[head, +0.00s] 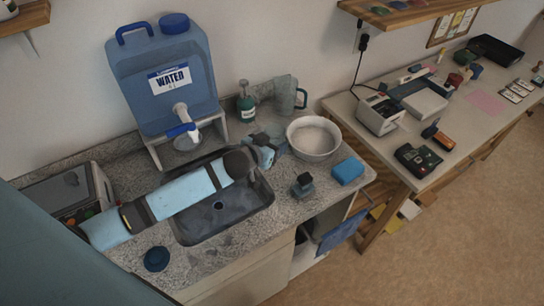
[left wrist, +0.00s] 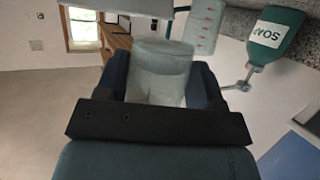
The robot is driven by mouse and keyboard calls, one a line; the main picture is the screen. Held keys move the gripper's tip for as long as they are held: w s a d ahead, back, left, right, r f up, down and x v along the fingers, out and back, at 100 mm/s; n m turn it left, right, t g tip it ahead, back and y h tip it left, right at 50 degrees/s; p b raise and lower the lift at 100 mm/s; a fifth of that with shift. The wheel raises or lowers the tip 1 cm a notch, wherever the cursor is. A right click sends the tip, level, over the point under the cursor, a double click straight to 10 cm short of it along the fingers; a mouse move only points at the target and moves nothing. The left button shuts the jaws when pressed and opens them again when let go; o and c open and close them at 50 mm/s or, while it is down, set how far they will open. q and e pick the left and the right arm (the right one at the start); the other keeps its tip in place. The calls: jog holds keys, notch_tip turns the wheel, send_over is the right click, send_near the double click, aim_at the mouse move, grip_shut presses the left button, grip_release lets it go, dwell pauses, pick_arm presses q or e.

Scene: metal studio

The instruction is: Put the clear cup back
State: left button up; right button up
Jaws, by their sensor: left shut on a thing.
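My left gripper (head: 266,150) reaches over the back right corner of the sink, coming in from the left. It is shut on the clear cup (left wrist: 160,72), which shows between its two fingers in the left wrist view. In the head view the clear cup (head: 280,143) is small and partly hidden by the gripper, just left of the white bowl (head: 320,152). I cannot tell whether the cup touches the counter. My right gripper is not in view.
A green soap bottle (head: 245,106) and a grey jug (head: 285,95) stand behind the gripper. The blue water container (head: 165,90) stands on a stand at the back left. A blue sponge (head: 348,171) lies near the counter's right end. The sink (head: 222,214) is below my arm.

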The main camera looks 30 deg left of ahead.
pick_arm(q)
jog(key=shift+f, duration=3.1)
jog(key=shift+f, duration=0.15)
jog(key=o, duration=1)
jog(key=shift+c, duration=0.2)
